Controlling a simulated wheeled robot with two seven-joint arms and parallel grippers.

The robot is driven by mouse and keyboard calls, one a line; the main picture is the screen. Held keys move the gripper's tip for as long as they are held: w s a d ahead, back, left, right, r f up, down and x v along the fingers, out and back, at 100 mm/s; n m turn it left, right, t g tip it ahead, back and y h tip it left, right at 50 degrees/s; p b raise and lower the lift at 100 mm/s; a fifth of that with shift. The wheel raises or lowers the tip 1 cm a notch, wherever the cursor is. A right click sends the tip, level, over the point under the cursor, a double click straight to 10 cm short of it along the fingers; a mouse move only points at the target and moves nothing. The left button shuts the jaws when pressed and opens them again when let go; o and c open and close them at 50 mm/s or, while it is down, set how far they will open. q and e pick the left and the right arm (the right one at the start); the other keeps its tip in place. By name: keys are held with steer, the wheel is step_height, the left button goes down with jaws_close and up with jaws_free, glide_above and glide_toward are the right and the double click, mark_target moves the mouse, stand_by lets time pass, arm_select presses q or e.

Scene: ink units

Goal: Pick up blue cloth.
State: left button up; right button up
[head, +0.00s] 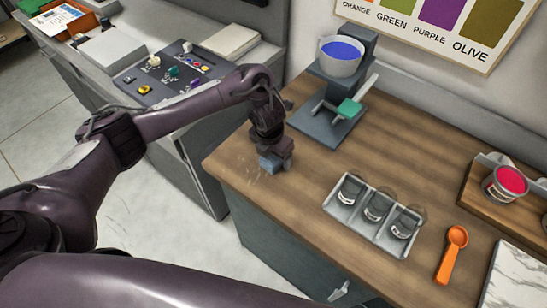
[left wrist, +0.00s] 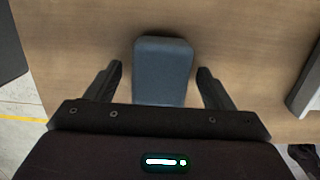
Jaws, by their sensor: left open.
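The blue cloth (left wrist: 163,62) is a small, blue-grey, rounded block on the wooden counter. In the left wrist view it lies between the two fingers of my left gripper (left wrist: 159,72), with a gap on each side. In the head view the cloth (head: 268,163) shows under my left gripper (head: 276,158) near the counter's left front edge, partly hidden by it. My left gripper points down, open, and holds nothing. My right gripper is not in view.
A grey stand (head: 327,127) with a bowl of blue ink (head: 342,50) is behind right. A grey tray (head: 342,212) of several jars, an orange scoop (head: 452,250) and a red pot (head: 505,183) are to the right. The wooden counter (head: 300,195) is clear around the cloth.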

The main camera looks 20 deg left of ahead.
arm_select(q)
steer(key=c, duration=0.9)
steer(key=shift+c, duration=0.6)
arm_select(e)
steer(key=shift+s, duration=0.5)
arm_select(q)
step_height(320, 180, up, 10)
steer(key=p, duration=0.2)
steer(key=shift+w+a+f+p, duration=0.1)
steer(key=shift+w+f+p, duration=0.1)
steer(key=shift+p, duration=0.15)
step_height(320, 180, up, 10)
steer(key=shift+s+r, duration=0.2)
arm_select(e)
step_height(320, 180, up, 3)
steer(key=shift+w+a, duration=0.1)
arm_select(q)
steer(key=o, duration=0.4)
steer(key=c, duration=0.3)
steer(key=shift+c, duration=0.2)
